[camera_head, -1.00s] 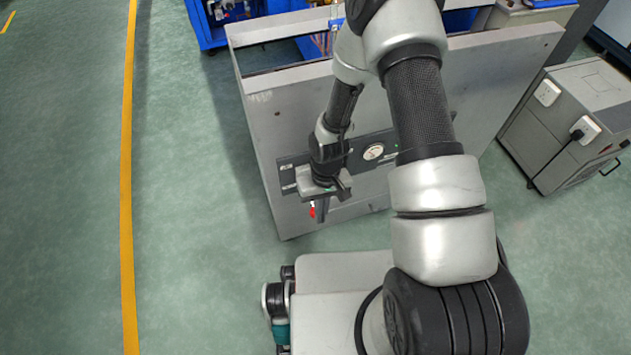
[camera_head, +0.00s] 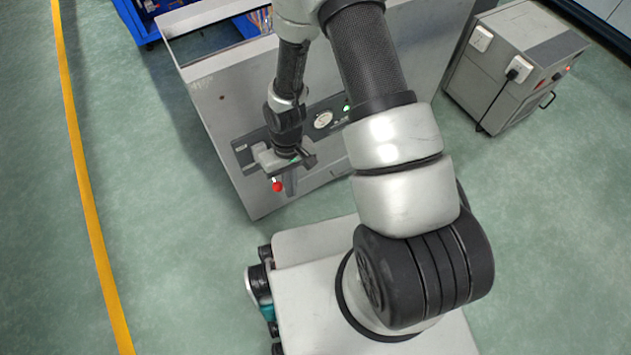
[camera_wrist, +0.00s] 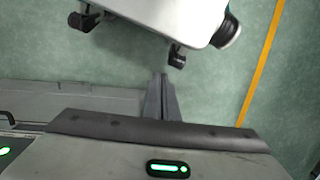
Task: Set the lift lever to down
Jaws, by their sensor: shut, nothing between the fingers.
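The lift lever shows as a red ball knob (camera_head: 277,186) at the front of the grey cabinet, in the head view. Its shaft and pivot are mostly hidden behind my gripper, so I cannot tell its exact setting. My gripper (camera_head: 291,187) points downward in front of the control panel (camera_head: 241,147), its fingers just right of the red knob. I cannot tell whether they touch it. In the wrist view my gripper (camera_wrist: 161,77) shows its fingers shut together and empty, over green floor. The knob is not visible there.
The grey cabinet (camera_head: 225,107) carries a round gauge (camera_head: 323,119) and a green light (camera_head: 347,107). A grey machine box (camera_head: 495,75) with plugs stands to the right. A blue cart (camera_head: 146,30) is behind. Open floor lies left, with a yellow line (camera_head: 82,180).

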